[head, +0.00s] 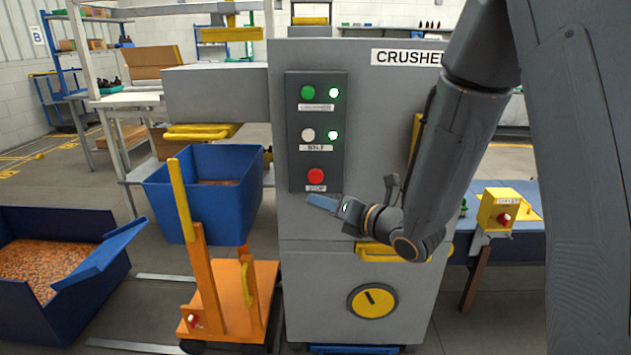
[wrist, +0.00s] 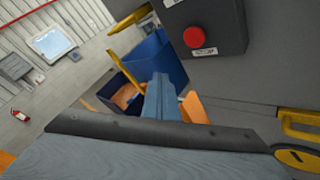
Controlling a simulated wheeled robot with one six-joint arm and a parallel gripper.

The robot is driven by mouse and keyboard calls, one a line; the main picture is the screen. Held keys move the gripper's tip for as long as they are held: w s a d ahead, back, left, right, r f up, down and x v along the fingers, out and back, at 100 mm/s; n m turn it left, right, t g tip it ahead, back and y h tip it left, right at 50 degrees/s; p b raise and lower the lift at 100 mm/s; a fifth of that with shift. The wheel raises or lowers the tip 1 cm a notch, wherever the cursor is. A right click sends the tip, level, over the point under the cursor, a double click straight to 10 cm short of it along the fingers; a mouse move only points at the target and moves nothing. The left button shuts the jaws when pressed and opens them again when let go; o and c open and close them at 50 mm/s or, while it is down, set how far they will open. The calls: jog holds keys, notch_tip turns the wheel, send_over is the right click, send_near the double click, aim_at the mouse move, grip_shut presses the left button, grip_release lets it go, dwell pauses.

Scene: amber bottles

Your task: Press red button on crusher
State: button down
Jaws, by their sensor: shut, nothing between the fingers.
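The grey crusher (head: 400,120) stands in the middle of the head view with a dark control panel (head: 318,75). The red button (head: 316,176), labelled STOP, is at the bottom of the panel, below a green and a white button. The red button also shows in the wrist view (wrist: 194,37), at the upper middle. My gripper (head: 312,199) is shut and empty, just below the red button in the head view and apart from it. In the wrist view its blue-grey fingers (wrist: 159,96) lie below and left of the button.
A larger blue bin (head: 30,300) of orange-brown pieces is at the far left. A yellow handle (head: 370,253) juts from the crusher under my arm, above a yellow knob (head: 372,301).

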aim_at(320, 182)
jog(key=shift+a+r, duration=0.1)
jog(key=shift+a, duration=0.05)
jog(key=shift+w+b, duration=0.45)
jog(key=shift+w, duration=3.9)
jog(key=shift+w, duration=0.1)
jog(key=shift+w+d+b, duration=0.2)
jog(key=shift+w+b, duration=0.15)
jog(key=shift+b, duration=0.05)
